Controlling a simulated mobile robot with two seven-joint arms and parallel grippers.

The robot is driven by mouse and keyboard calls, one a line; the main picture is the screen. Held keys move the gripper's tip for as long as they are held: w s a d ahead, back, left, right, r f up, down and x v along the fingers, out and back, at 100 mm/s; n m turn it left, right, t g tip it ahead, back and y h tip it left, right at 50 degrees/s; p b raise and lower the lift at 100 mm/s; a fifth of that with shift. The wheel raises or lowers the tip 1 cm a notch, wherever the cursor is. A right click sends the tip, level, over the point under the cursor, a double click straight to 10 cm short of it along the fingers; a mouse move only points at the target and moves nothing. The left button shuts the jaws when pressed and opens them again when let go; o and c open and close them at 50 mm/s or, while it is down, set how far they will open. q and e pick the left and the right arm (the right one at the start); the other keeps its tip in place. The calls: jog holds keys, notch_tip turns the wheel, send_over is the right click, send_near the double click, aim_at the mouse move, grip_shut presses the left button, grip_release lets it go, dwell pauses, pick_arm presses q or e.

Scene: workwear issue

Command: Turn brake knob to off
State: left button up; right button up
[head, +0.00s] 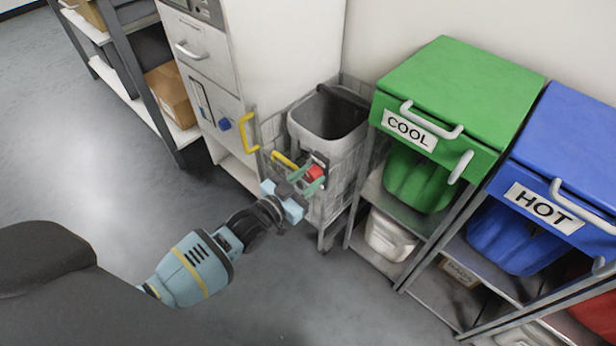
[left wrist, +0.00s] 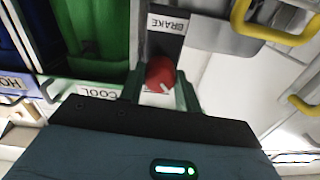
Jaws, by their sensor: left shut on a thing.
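The red brake knob (head: 315,172) is on the cart that stands between the white cabinet and the green bin. In the left wrist view the knob (left wrist: 159,72) sits below a white label reading BRAKE (left wrist: 168,24); a small white mark shows on its lower right. My left gripper (head: 311,178) has its green fingers on either side of the knob and is shut on it. In the left wrist view the fingers (left wrist: 160,88) flank the knob closely. No off marking can be read. My right gripper is in neither view.
The wire cart holds a grey bin (head: 328,118) and has a yellow handle (head: 285,160). A white cabinet (head: 290,50) with another yellow handle (head: 249,132) stands left. Green COOL (head: 465,85) and blue HOT (head: 575,140) bins stand right. Open floor (head: 110,150) lies left.

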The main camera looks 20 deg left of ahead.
pick_arm(q)
jog(key=m+p, duration=0.1)
jog(key=m, duration=0.7)
jog(key=shift+m, duration=0.4)
jog(key=m, duration=0.6)
jog(key=shift+m, duration=0.3)
jog(key=shift+m+b, duration=0.35)
jog(key=shift+m, duration=0.45)
